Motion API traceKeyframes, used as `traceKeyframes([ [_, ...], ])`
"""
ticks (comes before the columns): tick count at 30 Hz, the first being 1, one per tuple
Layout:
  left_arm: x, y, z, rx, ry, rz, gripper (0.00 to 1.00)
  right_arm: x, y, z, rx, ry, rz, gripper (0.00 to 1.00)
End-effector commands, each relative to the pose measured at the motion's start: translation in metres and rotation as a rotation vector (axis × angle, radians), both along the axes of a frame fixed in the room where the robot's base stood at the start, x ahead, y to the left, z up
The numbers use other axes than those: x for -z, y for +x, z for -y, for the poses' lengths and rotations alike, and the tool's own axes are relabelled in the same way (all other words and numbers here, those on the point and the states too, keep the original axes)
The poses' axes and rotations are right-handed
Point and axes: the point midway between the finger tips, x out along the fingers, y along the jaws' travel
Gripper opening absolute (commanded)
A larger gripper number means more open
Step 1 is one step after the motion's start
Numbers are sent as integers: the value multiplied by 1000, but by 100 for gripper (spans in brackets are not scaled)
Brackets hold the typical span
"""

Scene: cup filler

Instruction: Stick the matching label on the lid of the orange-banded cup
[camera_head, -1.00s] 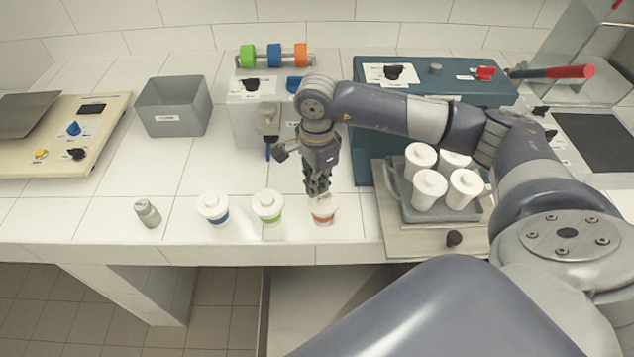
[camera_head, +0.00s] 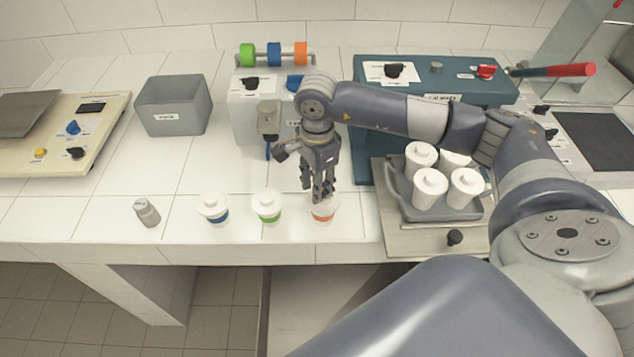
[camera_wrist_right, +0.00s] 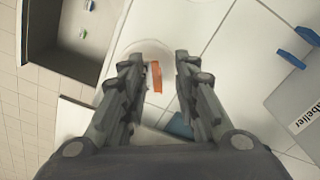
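The orange-banded cup (camera_head: 324,217) stands near the counter's front edge with its white lid on. My right gripper (camera_head: 321,198) is directly above it, pointing down, and partly hides the lid. In the right wrist view the two fingers (camera_wrist_right: 160,58) are apart, with a small orange label (camera_wrist_right: 155,77) between them. The label appears to lie on the pale lid, with a gap to each finger. The labeller (camera_head: 250,110), with green, blue and orange rolls (camera_head: 301,55) on top, stands behind. My left gripper is not in view.
A tray (camera_head: 408,205) with several white cups is on the right. A grey bin (camera_head: 172,105) stands at back left.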

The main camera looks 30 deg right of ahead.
Motion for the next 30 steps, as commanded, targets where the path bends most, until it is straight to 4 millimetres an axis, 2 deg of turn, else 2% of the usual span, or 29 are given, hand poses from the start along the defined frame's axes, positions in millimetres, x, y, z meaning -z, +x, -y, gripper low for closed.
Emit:
traceKeyframes([
  [4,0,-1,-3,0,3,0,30,-3,1,0,0,1,1,28],
  [8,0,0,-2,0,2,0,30,-19,1,0,0,1,5,28],
  [15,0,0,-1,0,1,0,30,-70,2,0,-1,1,7,28],
  [21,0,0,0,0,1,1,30,-105,1,0,1,1,4,28],
  [25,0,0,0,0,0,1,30,-116,1,0,0,0,2,28],
  [30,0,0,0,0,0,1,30,-120,0,0,0,0,-1,28],
])
